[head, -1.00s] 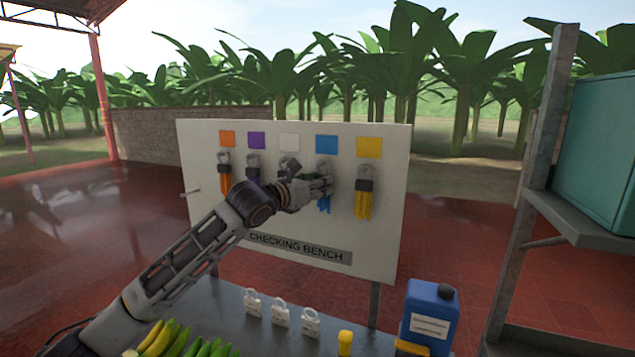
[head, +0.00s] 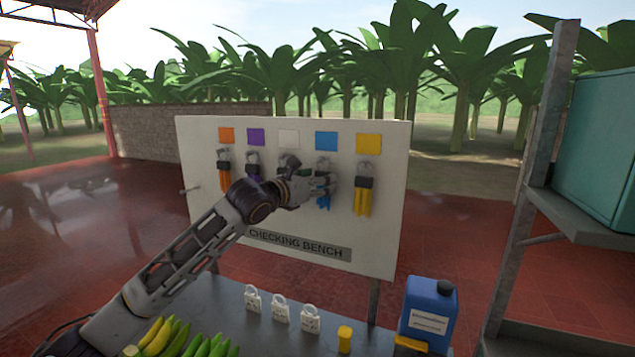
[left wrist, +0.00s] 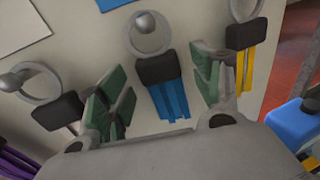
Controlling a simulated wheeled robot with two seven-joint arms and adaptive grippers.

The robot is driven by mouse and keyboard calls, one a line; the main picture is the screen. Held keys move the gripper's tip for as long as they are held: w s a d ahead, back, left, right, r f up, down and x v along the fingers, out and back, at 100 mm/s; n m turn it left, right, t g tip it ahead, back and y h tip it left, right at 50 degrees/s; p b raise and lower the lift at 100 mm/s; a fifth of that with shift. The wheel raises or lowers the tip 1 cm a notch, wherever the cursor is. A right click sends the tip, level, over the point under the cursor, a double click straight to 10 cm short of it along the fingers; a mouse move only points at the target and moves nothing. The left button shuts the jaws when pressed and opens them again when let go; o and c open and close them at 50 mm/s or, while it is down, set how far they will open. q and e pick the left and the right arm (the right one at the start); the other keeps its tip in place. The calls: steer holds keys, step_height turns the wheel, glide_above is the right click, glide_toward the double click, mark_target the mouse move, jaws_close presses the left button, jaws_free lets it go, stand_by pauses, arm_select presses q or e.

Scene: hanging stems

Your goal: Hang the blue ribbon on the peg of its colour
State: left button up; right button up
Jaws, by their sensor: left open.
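The blue ribbon (head: 324,202) hangs on the board under the blue square (head: 326,141). In the left wrist view the ring of the blue ribbon (left wrist: 169,100) is around a round-headed peg (left wrist: 146,21), with a dark clip between ring and blue strips. My left gripper (head: 325,186) is at the board in front of this ribbon. In the left wrist view its green-padded fingers (left wrist: 163,88) are open, one on each side of the blue strips, with gaps to them. My right gripper is not in view.
A yellow ribbon (head: 363,202) hangs close on the right and an orange one (head: 225,183) at the far left. Below are the bench (head: 225,291), white padlock-shaped tags (head: 281,312), bananas (head: 165,338) and a blue jug (head: 428,315). A metal shelf post (head: 530,180) stands right.

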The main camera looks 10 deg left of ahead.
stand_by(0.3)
arm_select(q)
steer(key=shift+s+a, duration=0.1)
steer(key=shift+s, duration=0.05)
steer(key=v, duration=1.1)
steer(key=shift+s, duration=0.25)
stand_by(0.4)
steer(key=shift+a, duration=0.1)
stand_by(0.5)
